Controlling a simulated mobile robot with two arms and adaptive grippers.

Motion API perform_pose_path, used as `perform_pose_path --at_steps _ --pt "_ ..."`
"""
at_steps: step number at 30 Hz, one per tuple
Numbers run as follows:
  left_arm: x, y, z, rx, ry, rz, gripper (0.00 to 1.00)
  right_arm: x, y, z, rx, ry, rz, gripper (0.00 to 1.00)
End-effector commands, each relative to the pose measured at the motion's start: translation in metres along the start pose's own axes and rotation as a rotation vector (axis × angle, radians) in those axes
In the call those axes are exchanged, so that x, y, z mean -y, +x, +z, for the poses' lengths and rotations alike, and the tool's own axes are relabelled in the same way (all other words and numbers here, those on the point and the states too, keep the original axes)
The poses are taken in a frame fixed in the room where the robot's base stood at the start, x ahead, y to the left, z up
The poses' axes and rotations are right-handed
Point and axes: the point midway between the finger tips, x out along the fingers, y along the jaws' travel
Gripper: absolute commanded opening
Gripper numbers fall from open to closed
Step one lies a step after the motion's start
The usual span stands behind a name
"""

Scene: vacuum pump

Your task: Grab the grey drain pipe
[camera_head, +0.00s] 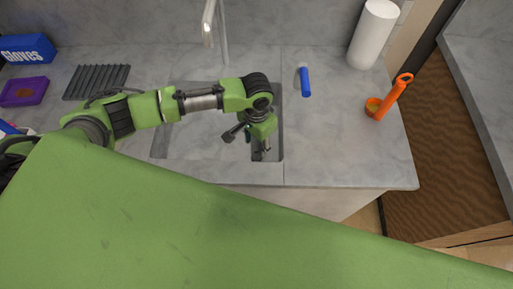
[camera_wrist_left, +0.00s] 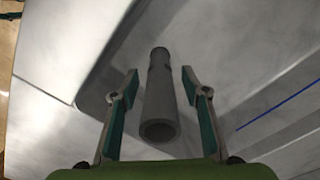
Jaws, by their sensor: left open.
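The grey drain pipe (camera_wrist_left: 160,105) shows in the left wrist view as a hollow tube with its open end toward the camera. My left gripper (camera_head: 262,150) is over the right part of the sink (camera_head: 180,140) in the head view, pointing down. In the left wrist view its two fingers (camera_wrist_left: 159,73) are open, one on each side of the pipe, with visible gaps on both sides. I cannot tell how far the pipe lies below the fingertips. In the head view I cannot make out the pipe clearly around the gripper. My right gripper is not in view.
The tap (camera_head: 222,45) rises behind the sink. A blue-handled tool (camera_head: 305,82), an orange tool (camera_head: 390,98) and a paper roll (camera_head: 373,35) are to the right. A black ribbed mat (camera_head: 97,80), purple tray (camera_head: 23,92) and blue gloves box (camera_head: 27,48) are at left.

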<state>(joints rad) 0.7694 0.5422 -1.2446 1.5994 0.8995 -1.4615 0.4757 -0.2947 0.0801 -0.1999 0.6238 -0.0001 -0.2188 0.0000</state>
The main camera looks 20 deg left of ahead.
Motion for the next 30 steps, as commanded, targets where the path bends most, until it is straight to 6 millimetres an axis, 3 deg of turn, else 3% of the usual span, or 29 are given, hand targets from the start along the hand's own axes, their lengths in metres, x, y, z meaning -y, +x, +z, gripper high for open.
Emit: perform_pose_path --at_steps 5,12,13,18,30 --pt "0.0 0.02 0.0 0.0 0.001 -0.001 0.42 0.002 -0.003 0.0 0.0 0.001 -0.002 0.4" --pt "0.0 0.022 0.0 -0.002 0.002 0.0 0.42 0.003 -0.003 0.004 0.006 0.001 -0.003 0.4" --pt "0.0 0.022 0.0 -0.002 0.002 0.0 0.4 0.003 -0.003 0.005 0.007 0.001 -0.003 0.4" --pt "0.0 0.022 0.0 -0.002 0.001 0.0 0.0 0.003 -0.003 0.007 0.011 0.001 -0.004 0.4" --pt "0.0 0.012 -0.001 -0.004 0.001 0.0 0.0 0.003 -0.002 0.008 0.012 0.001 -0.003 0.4"
